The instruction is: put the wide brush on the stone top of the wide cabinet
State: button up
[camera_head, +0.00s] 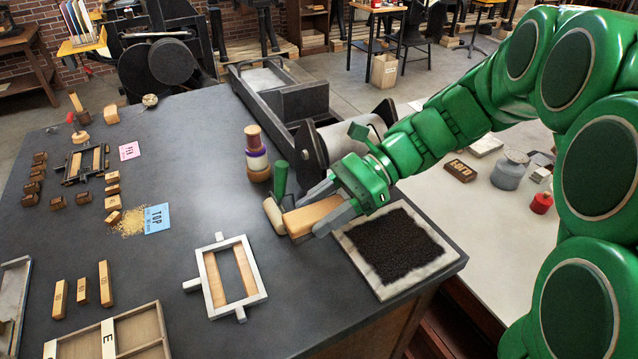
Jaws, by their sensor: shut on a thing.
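My gripper (330,205) is shut on a plain tan wooden block (310,215), which looks like the back of the wide brush. No bristles show. The block is low over the dark stone top (200,140) of the wide cabinet, near its right side. I cannot tell whether it touches the top. A pale roller (273,215) with a green handle is close against the block's left end. A white-edged slab with a black grainy square (390,250) lies just right of and in front of my gripper.
Stacked spools (257,155) and a grey roller press (340,142) stand behind my gripper. A white frame (230,275) lies to the front left. Blocks, blue card (157,217) and pink card (129,151) lie farther left. The middle of the top is mostly clear. A pale table (480,230) is on the right.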

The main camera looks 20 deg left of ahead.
aim_at(320, 288)
notch_tip(320, 288, down, 20)
jog(key=shift+r, duration=0.1)
dwell(1.0)
jog(key=shift+f, duration=0.55)
dwell(0.5)
jog(key=o, duration=1.3)
jog(key=shift+c, duration=0.2)
jog(key=shift+v, duration=3.95)
